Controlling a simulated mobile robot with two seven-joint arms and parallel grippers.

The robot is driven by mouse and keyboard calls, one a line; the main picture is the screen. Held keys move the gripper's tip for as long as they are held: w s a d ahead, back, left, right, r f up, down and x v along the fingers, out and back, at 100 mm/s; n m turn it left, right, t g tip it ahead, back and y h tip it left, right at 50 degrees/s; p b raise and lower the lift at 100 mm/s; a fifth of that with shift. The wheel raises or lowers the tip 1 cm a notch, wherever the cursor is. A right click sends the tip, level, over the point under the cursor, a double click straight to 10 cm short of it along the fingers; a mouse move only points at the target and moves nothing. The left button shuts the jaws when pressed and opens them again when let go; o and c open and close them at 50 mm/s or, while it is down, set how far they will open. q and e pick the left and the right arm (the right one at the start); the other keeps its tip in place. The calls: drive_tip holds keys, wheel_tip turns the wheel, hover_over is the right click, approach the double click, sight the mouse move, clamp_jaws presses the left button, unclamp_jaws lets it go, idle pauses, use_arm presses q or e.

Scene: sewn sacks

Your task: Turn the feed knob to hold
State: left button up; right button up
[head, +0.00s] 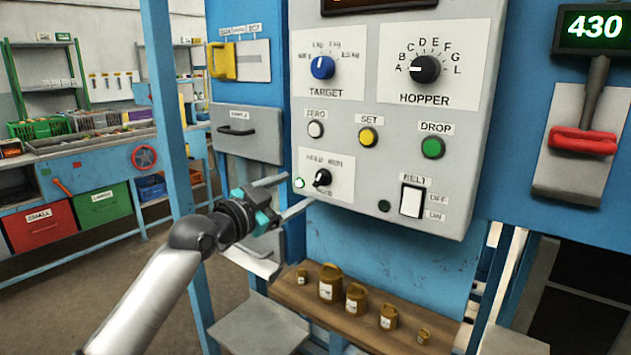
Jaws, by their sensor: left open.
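The feed knob (322,178) is a small black knob on a white plate at the lower left of the grey control panel (375,165). The labels above it read hold on the left and run on the right. Its pointer is too small to tell which label it faces. A small lit green lamp (299,183) sits left of the knob. My left gripper (297,191) is open and empty, just left of the knob, its two fingers pointing toward the plate. I see no contact with the knob. My right gripper is not in view.
Above are a blue target knob (322,67), a black hopper knob (425,68) and zero, set and drop (433,148) buttons. A belt switch (411,200) is to the right. Several brown weights (356,298) stand on a shelf below. A blue post (168,100) stands left.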

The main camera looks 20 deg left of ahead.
sight(318, 179)
use_arm(q)
drive_tip(key=x, duration=0.8)
drive_tip(key=shift+f+b, duration=0.1)
drive_tip(key=shift+b, duration=0.2)
clamp_jaws()
idle(0.4)
